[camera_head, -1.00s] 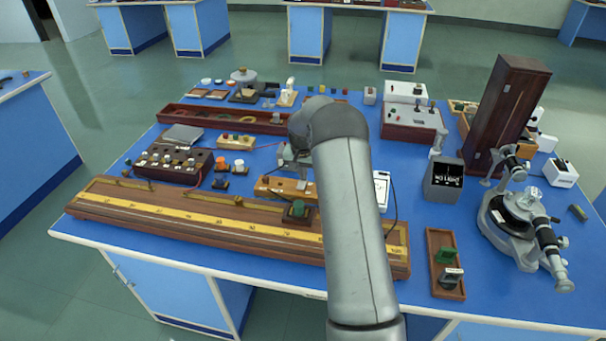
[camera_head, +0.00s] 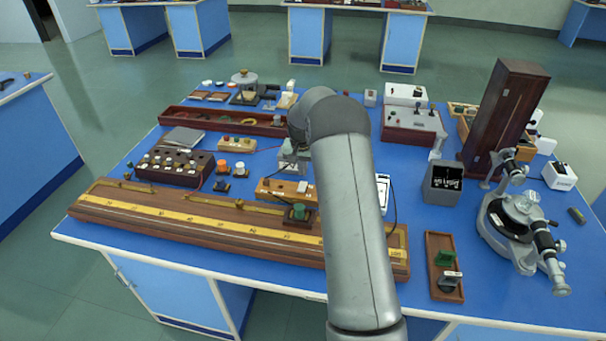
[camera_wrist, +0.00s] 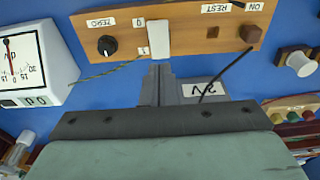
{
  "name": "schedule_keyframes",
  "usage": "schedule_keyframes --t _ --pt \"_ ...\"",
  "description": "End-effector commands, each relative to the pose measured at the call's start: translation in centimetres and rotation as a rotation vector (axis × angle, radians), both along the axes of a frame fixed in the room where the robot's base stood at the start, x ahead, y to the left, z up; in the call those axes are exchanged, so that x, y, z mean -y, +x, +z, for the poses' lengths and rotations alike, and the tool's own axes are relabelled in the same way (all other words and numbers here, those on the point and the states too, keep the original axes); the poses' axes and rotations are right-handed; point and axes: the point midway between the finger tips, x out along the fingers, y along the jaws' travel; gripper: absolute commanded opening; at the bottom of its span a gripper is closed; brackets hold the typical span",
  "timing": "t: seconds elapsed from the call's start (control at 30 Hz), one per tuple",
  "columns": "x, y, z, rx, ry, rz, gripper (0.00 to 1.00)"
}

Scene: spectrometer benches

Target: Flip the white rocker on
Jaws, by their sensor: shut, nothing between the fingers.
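The white rocker (camera_wrist: 158,37) stands on a wooden panel (camera_wrist: 182,38) in the wrist view, with a "0" label and a "1" label beside its left edge. In the head view the panel (camera_head: 272,189) lies behind the long brass-scaled board, with the small white rocker (camera_head: 303,187) near its right end. My gripper (camera_wrist: 160,72) is shut and empty. Its fingertips are just below the rocker's lower end in the wrist view; I cannot tell whether they touch it. In the head view my arm hides part of the gripper.
The panel also bears a black knob (camera_wrist: 106,45) and a brown button (camera_wrist: 250,34). A white meter (camera_wrist: 38,65) stands at left in the wrist view. A dark wire runs right of the fingers. In the head view, the long scaled board (camera_head: 170,214) lies in front.

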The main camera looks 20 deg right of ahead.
Motion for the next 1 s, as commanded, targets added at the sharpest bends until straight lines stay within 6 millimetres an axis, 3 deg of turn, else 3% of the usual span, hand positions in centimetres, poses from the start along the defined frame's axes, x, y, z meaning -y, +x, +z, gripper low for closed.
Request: schedule_keyframes --t 0.2,0.4,0.6,1.0 --pt "0.5 0.7 5.1 0.005 -0.002 -0.001 0.0" --pt "0.7 1.1 8.5 0.003 -0.001 -0.002 0.0" --pt "0.8 1.1 9.8 0.001 0.0 -0.001 0.0" --pt "0.8 1.1 9.9 0.0 0.0 -0.001 0.0"
